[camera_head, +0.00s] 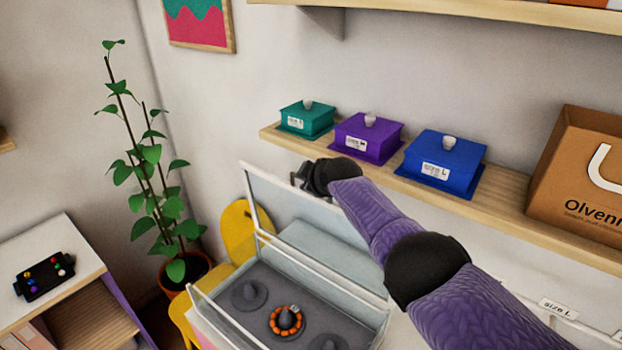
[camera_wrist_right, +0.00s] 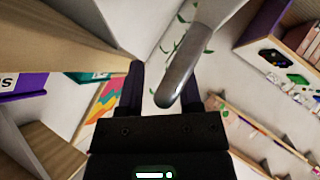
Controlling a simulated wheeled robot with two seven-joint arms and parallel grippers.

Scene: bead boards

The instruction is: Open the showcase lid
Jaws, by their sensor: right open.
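The showcase (camera_head: 205,303) stands at the lower middle of the head view. Its clear lid (camera_head: 250,195), edged in a pale frame, is tilted up above the box. Inside, a grey insert has several dark round stands, and an orange bead ring (camera_head: 286,321) sits around one. My right gripper (camera_head: 303,178) is open near the upper part of the raised lid; contact is unclear. In the right wrist view a grey rounded bar (camera_wrist_right: 185,68) reaches down between the open fingers; I cannot tell whether it belongs to the lid. My left gripper is not in view.
Teal (camera_head: 307,119), purple (camera_head: 367,138) and blue (camera_head: 444,163) boxes stand on the wall shelf (camera_head: 500,215), close behind my right arm. A paper bag (camera_head: 580,170) is at its right. A yellow chair (camera_head: 238,230) and a plant (camera_head: 150,185) are at the left.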

